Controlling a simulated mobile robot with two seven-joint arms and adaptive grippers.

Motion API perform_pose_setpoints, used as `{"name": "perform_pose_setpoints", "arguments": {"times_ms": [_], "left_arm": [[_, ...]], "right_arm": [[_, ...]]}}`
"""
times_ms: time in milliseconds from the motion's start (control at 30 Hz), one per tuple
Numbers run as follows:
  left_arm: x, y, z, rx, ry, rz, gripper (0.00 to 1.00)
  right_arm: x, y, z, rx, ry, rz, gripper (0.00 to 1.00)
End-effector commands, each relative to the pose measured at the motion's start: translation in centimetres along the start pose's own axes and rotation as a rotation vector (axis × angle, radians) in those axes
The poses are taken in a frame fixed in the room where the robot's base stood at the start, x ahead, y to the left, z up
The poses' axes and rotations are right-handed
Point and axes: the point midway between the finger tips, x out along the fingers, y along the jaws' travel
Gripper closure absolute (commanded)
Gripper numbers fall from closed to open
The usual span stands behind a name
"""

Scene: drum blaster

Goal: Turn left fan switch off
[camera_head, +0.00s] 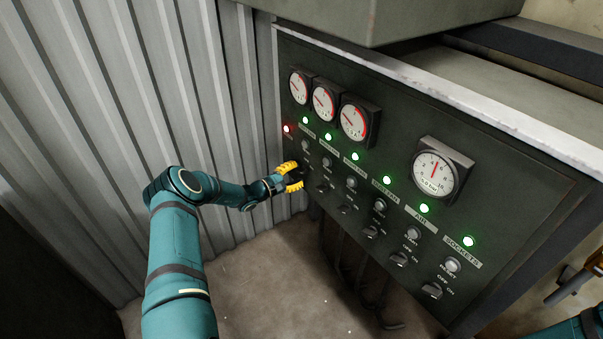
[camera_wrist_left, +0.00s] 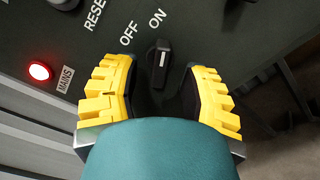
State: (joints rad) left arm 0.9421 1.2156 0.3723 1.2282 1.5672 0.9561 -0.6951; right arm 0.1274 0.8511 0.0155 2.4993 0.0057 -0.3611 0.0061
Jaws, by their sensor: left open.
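My left gripper (camera_head: 296,176) is at the left end of the dark control panel (camera_head: 345,240), with its yellow fingers apart. In the left wrist view, the open fingers (camera_wrist_left: 162,95) stand on either side of a black rotary switch (camera_wrist_left: 161,62). The switch's white mark points up toward the word ON, with OFF to its left. The fingers appear apart from the knob. The switch's own name label is out of the wrist view, and small labels in the head view are too blurred to read, so I cannot tell whether it is the left fan switch.
A red MAINS lamp (camera_wrist_left: 39,71) glows left of the switch. Several green lamps (camera_head: 387,180), reset buttons (camera_head: 380,205) and similar switches (camera_head: 399,258) run rightward. Round gauges (camera_head: 353,119) sit above. A corrugated wall (camera_head: 110,110) is close on the left.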

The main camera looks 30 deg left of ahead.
Motion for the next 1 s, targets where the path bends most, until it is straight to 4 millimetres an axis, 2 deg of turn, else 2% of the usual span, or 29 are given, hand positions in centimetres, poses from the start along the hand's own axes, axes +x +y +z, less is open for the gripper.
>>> {"name": "perform_pose_setpoints", "arguments": {"times_ms": [33,200,567,667,700,1000], "left_arm": [[0.8,-0.1,0.0,0.0,-0.002,-0.001,0.56],[2.2,-0.1,0.0,0.001,0.0,-0.001,0.56],[2.6,0.0,0.0,-0.001,0.001,-0.001,0.56],[2.6,0.0,0.0,-0.001,0.001,-0.001,0.85],[2.6,0.0,0.0,-0.001,0.001,-0.001,0.99],[2.6,0.0,0.0,-0.002,0.0,-0.001,1.0]], "right_arm": [[0.1,0.1,0.1,0.0,-0.001,0.0,0.53],[0.3,0.1,0.1,-0.001,-0.003,0.0,0.53],[0.3,0.1,0.1,-0.001,-0.003,0.0,0.53],[0.3,0.1,0.1,-0.001,-0.003,0.0,0.53],[0.3,0.1,0.1,-0.001,-0.003,0.0,0.53],[0.3,0.1,0.1,-0.001,-0.003,0.0,0.53]]}}
